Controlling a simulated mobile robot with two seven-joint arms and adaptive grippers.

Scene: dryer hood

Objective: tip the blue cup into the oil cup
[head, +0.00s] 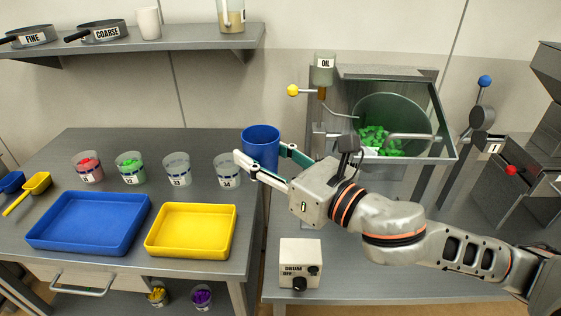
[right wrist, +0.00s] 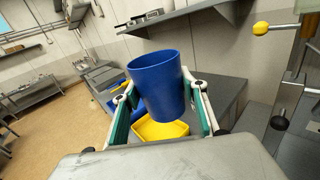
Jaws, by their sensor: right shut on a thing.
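The blue cup (head: 261,146) is upright in the head view, between the fingers of my right gripper (head: 262,166). In the right wrist view the blue cup (right wrist: 160,86) tilts slightly in the picture, with a finger on each side; my right gripper (right wrist: 160,108) is shut on it. Its contents are hidden. The oil cup (head: 324,70), a greyish cup labelled OIL, stands above a brown fitting at the left of the drum hood, up and to the right of the blue cup. My left gripper is not in view.
The hood (head: 440,125) holds a drum with green pieces. A yellow-knobbed lever (head: 293,90) sticks out left of the oil cup. Several clear cups, a blue tray (head: 88,222) and a yellow tray (head: 190,230) stand on the left table. A drum switch box (head: 300,263) sits in front.

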